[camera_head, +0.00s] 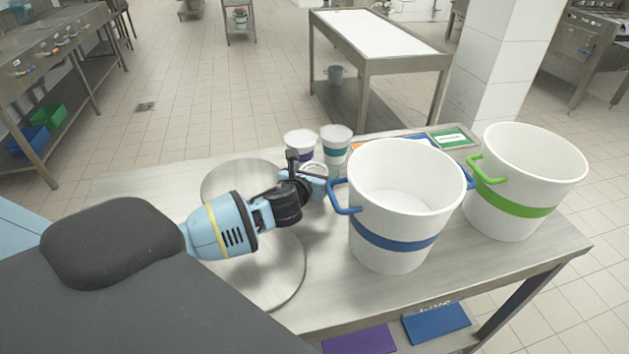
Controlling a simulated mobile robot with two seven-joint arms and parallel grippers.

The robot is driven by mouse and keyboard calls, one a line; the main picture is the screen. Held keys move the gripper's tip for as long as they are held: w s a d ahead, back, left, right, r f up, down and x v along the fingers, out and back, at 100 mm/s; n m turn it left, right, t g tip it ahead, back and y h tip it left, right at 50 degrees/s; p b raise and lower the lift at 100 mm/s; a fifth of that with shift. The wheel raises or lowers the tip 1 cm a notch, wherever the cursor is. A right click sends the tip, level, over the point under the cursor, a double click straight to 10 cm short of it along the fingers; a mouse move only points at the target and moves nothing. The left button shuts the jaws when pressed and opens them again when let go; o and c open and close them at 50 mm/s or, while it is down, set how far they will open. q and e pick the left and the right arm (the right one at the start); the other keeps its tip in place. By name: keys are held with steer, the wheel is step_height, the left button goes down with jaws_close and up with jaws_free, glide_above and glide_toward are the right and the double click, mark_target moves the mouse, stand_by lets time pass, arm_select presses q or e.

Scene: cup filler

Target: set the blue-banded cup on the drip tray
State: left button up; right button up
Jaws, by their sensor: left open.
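My left gripper (312,176) reaches in from the left over the table. It is open, with its fingers beside a small white cup whose rim (314,169) shows just behind them. The gripper hides most of this cup, so I cannot tell its band colour or whether the fingers touch it. A large white bucket-like vessel with a blue band and blue handles (395,252) stands upright to the right of the gripper. A round flat metal plate (285,270) lies on the table under my left arm; I cannot tell whether it is the drip tray. My right gripper is out of view.
A purple-banded cup (300,144) and a teal-banded cup (335,147) stand behind the gripper. A large green-banded bucket (515,195) stands at the right, and a green sign panel (452,138) lies at the back edge. The metal table (345,300) is bare at the front.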

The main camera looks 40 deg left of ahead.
mark_target(314, 170)
arm_select(q)
steer(key=shift+c, duration=0.3)
steer(key=c, duration=1.1)
step_height(314, 170, up, 9)
steer(key=shift+w+r+p, duration=0.1)
steer(key=shift+p, duration=0.65)
steer(key=shift+r, duration=0.45)
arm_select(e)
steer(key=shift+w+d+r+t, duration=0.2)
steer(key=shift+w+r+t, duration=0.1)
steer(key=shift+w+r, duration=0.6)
